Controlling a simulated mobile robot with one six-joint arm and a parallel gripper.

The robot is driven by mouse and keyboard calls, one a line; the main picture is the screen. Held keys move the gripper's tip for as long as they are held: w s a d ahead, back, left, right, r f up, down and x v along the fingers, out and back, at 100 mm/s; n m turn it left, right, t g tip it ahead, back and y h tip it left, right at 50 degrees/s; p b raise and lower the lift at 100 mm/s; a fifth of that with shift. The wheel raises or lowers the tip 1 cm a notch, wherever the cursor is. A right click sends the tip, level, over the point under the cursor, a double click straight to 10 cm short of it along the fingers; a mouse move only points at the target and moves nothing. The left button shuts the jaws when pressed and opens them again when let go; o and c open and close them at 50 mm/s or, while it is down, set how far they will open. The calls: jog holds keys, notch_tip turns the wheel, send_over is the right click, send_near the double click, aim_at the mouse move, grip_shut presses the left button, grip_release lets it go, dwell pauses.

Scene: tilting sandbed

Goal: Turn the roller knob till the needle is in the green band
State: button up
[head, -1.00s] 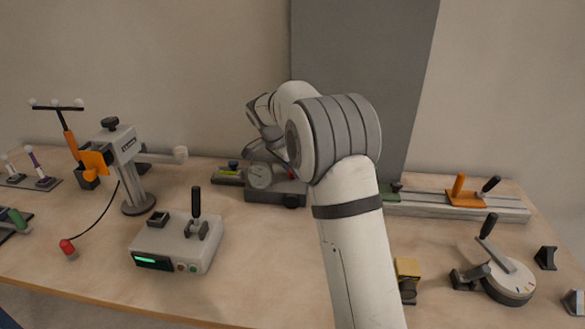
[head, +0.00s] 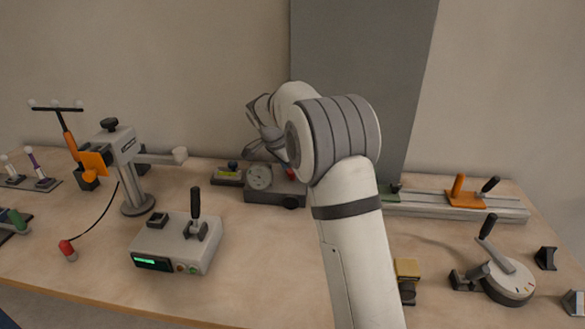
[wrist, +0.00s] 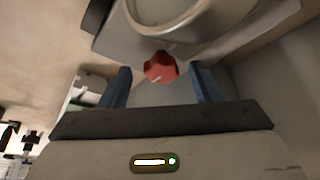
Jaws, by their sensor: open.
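A grey box-shaped instrument (head: 275,194) with a round dial (head: 260,177) stands at the back middle of the table in the head view. The dial's needle and any green band are too small to read. A red knob (wrist: 160,66) with a white mark shows on the instrument in the wrist view, below the dial's rim (wrist: 175,22). A bit of red (head: 291,175) shows beside my arm in the head view. My gripper (wrist: 159,75) is open and empty, its two blue fingers on either side of the red knob in the picture. Contact cannot be told.
A dark round knob (head: 291,203) sits low on the instrument's front. A small yellow-labelled block (head: 228,175) is at its left. A grey box with a lever (head: 175,245) stands in front. A rail with an orange slider (head: 465,192) lies right. My arm hides part of the table.

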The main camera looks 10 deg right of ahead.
aim_at(282, 184)
jog(key=v, duration=0.7)
jog(key=shift+r+p, duration=0.35)
jog(key=shift+p, duration=0.05)
jog(key=shift+s+a, duration=0.1)
jog(key=s+d+r+n+y+p, duration=0.1)
jog(key=s+d+r+n+p, duration=0.2)
jog(key=s+r, duration=0.45)
jog(key=s+d+f+n+y+p, duration=0.1)
jog(key=s+n+p, duration=0.5)
jog(key=s, duration=2.3)
jog(key=f+n+y, duration=0.1)
jog(key=n+y, duration=0.1)
jog(key=n, duration=0.2)
jog(key=shift+s+t+p, duration=0.25)
jog(key=shift+t+p, duration=0.05)
jog(key=shift+p, duration=0.1)
